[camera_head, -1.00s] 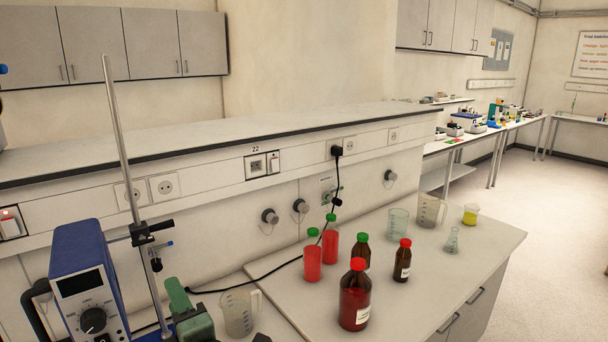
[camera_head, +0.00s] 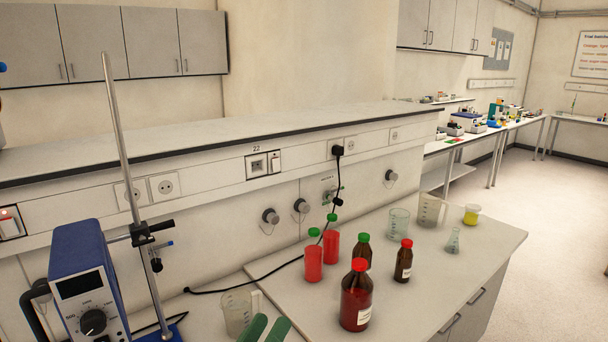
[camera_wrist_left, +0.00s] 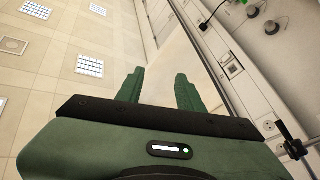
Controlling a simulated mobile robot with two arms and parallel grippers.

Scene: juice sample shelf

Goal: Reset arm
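My left gripper (camera_head: 266,327) shows only its two green fingers at the bottom edge of the head view, in front of a clear beaker (camera_head: 238,311). In the left wrist view the left gripper (camera_wrist_left: 159,84) has its fingers apart with nothing between them. It points up toward the wall and ceiling there. My right gripper is in neither view. On the bench stand two red juice bottles with green caps (camera_head: 314,262) (camera_head: 331,246), a large brown bottle with a red cap (camera_head: 356,300), a brown bottle with a green cap (camera_head: 363,257) and a smaller red-capped brown bottle (camera_head: 403,264).
A blue device with a dial (camera_head: 88,285) and a metal stand rod (camera_head: 128,165) are at the left. Clear beakers (camera_head: 398,223), a flask (camera_head: 453,241) and a beaker of yellow liquid (camera_head: 471,214) stand at the bench's far right. A black cable (camera_head: 225,291) runs along the bench.

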